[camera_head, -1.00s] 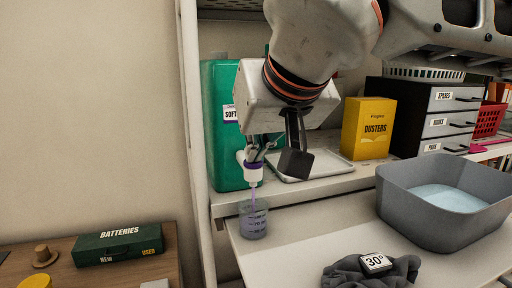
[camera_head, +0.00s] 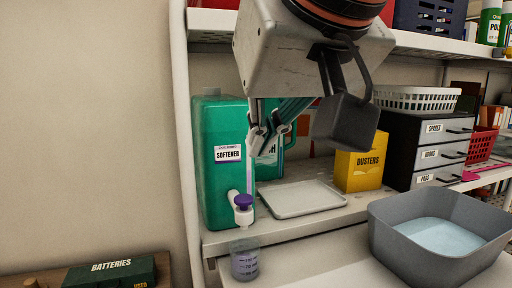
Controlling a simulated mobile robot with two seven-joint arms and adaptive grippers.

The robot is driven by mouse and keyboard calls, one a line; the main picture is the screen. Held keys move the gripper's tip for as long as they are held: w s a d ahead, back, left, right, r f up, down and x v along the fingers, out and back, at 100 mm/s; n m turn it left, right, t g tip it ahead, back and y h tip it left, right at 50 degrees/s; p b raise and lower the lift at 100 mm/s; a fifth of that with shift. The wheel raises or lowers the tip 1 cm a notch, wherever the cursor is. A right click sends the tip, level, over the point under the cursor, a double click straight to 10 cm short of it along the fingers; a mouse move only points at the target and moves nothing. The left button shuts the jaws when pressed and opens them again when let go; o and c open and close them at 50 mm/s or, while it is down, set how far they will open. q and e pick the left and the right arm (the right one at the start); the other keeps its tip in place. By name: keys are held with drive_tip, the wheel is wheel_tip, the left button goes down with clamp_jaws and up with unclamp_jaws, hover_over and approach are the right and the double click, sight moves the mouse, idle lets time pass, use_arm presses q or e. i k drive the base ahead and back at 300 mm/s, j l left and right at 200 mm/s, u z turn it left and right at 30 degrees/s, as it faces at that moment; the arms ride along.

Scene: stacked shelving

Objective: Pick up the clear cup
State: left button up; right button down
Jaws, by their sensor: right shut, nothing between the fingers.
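The clear cup (camera_head: 245,262) has printed measuring marks and stands on the lower shelf, with purplish liquid inside. It is below the white spout with the purple knob (camera_head: 243,205) on the green softener container (camera_head: 213,170). My right gripper (camera_head: 254,150) is above the spout, in front of the softener container. It is shut and empty, apart from both the spout and the cup. My left gripper is not in view.
A grey basin (camera_head: 385,232) of pale blue contents stands to the right of the cup. A white tray (camera_head: 305,200), a yellow dusters box (camera_head: 359,172) and a dark drawer unit (camera_head: 400,140) are behind. A green batteries box (camera_head: 110,272) is lower left.

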sight(244, 251)
drive_tip(key=k, duration=1.5)
